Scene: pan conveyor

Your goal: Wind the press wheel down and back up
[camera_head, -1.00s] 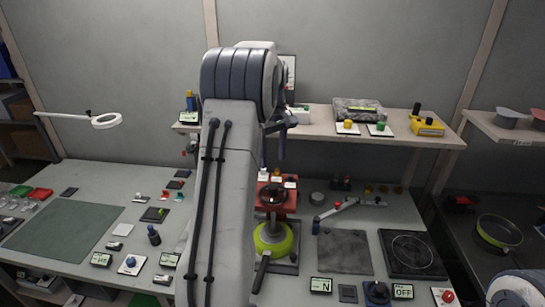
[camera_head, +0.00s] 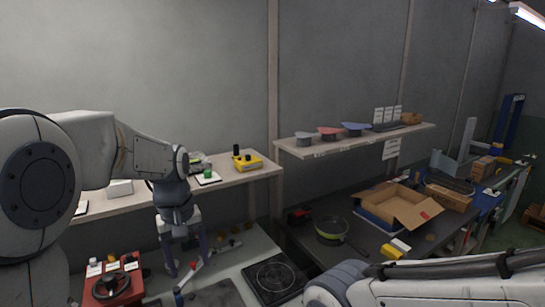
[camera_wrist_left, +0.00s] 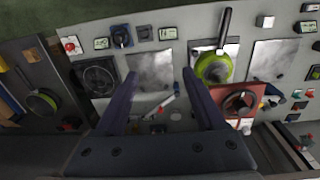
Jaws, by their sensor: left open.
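The press is a red block (camera_head: 92,298) with a dark press wheel (camera_head: 111,287) on top, at the bottom left of the head view. In the left wrist view the wheel (camera_wrist_left: 239,103) shows right of the fingers, next to a green round pan (camera_wrist_left: 213,68) with a dark handle. My left gripper (camera_head: 188,264) is open, empty and pointing down, to the right of the press and apart from it. Its two fingers (camera_wrist_left: 160,76) frame the bench in the left wrist view. My right arm (camera_head: 435,290) crosses the bottom right; its gripper is out of view.
A dark hotplate (camera_head: 274,278) lies right of my left gripper. A green-rimmed pan (camera_head: 332,230) and an open cardboard box (camera_head: 400,207) stand on the dark bench farther right. A shelf (camera_head: 240,178) with a yellow device (camera_head: 246,162) runs behind the gripper.

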